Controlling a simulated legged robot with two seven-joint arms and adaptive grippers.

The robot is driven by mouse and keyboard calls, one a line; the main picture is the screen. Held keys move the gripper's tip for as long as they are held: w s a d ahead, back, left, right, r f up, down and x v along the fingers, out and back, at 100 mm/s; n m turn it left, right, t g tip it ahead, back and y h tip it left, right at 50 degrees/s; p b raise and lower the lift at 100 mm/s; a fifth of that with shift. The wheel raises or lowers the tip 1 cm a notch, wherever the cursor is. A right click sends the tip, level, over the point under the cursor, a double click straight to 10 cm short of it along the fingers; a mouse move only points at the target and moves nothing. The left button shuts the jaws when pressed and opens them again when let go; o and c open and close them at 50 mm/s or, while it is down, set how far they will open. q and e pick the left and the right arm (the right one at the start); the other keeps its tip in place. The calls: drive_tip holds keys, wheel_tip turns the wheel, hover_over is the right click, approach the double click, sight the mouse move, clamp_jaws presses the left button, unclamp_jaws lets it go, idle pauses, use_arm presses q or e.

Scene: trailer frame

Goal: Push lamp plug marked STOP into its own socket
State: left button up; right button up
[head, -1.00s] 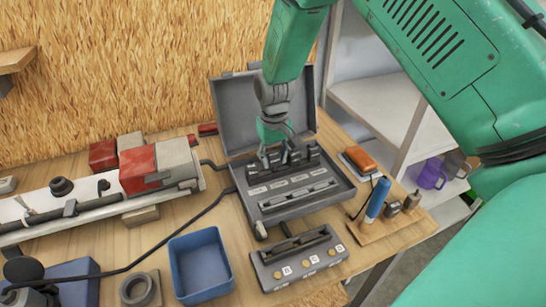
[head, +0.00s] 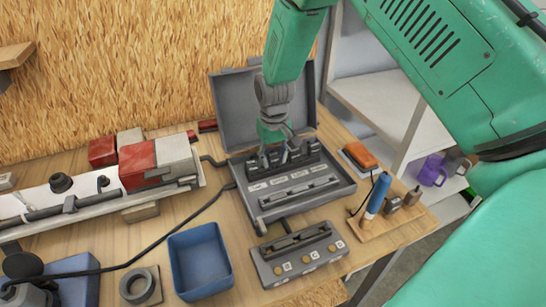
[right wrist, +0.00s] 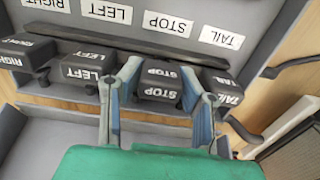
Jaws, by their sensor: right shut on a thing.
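The plug marked STOP (right wrist: 160,82) is dark grey with white lettering. My right gripper (right wrist: 160,100) is shut on it, one finger on each side. The plug stands in a row between the LEFT plug (right wrist: 88,68) and the TAIL plug (right wrist: 221,88), in front of the STOP label (right wrist: 168,24) on the panel. I cannot tell how deep it sits; its underside is hidden. In the head view the right gripper (head: 272,157) reaches down into the open grey case (head: 347,186), at its row of plugs. My left gripper is not in view.
A grey switch box (head: 300,257) stands in front of the case and a blue bin (head: 200,262) to its left. A light bar with red blocks (head: 138,165) lies further left. A blue-handled tool (head: 377,196) stands at right. A black cable (head: 178,229) crosses the bench.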

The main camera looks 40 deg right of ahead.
sight(274, 154)
drive_tip(key=shift+f, duration=0.25)
drive_tip(key=o, duration=1.4)
drive_tip(key=shift+c, duration=0.2)
drive_tip(key=shift+r+p, duration=3.1)
drive_tip(key=shift+r, duration=0.5)
drive_tip(key=shift+f, duration=0.1)
